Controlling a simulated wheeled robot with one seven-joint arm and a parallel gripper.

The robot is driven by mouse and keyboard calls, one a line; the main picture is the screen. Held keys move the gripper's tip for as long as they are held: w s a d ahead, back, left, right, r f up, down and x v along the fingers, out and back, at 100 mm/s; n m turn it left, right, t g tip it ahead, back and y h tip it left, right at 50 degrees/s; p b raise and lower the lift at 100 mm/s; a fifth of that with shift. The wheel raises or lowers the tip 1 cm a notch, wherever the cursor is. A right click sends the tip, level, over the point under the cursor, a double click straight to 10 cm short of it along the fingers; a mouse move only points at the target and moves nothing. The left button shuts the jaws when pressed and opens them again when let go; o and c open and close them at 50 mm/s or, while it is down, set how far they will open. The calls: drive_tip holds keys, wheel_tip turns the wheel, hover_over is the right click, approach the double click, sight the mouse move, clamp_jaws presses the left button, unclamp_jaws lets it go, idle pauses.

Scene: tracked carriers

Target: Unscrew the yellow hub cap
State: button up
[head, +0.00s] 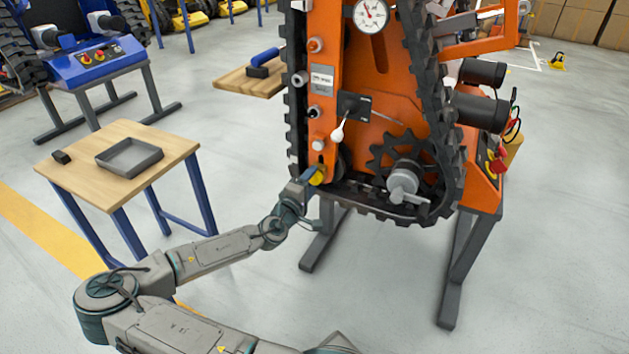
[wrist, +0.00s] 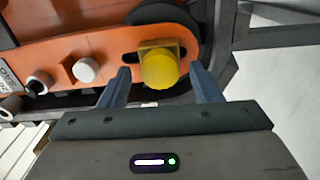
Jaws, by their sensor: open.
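The yellow hub cap (wrist: 160,71) sits on a brass-coloured block on the orange carrier frame (wrist: 60,65), in front of a dark round wheel. In the head view the cap (head: 317,178) shows low on the orange carrier (head: 325,110), just beyond my gripper. My gripper (wrist: 163,78) is open, with one blue-grey finger on each side of the cap in the wrist view. Whether the fingers touch the cap cannot be told. In the head view my gripper (head: 308,178) is at the carrier's lower left, partly covering the area around the cap.
A white round knob (wrist: 86,70) and grey posts are left of the cap. A black toothed track (head: 390,212) and a grey crank (head: 404,184) are close right. A wooden table (head: 180,150) with a grey tray (head: 129,158) and a small black block (head: 61,157) stands left.

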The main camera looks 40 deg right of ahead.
drive_tip(key=m+b, duration=0.1)
drive_tip(key=m, duration=0.4)
drive_tip(key=shift+f, duration=0.15)
drive_tip(key=m+b, duration=0.1)
drive_tip(key=m, duration=0.3)
drive_tip(key=shift+b, duration=0.4)
drive_tip(key=m+b, duration=0.2)
drive_tip(key=m, duration=0.3)
drive_tip(key=shift+b, duration=0.35)
drive_tip(key=shift+m+b, duration=0.7)
drive_tip(key=shift+m, duration=0.4)
drive_tip(key=shift+m+b, duration=0.35)
drive_tip(key=shift+m, duration=0.45)
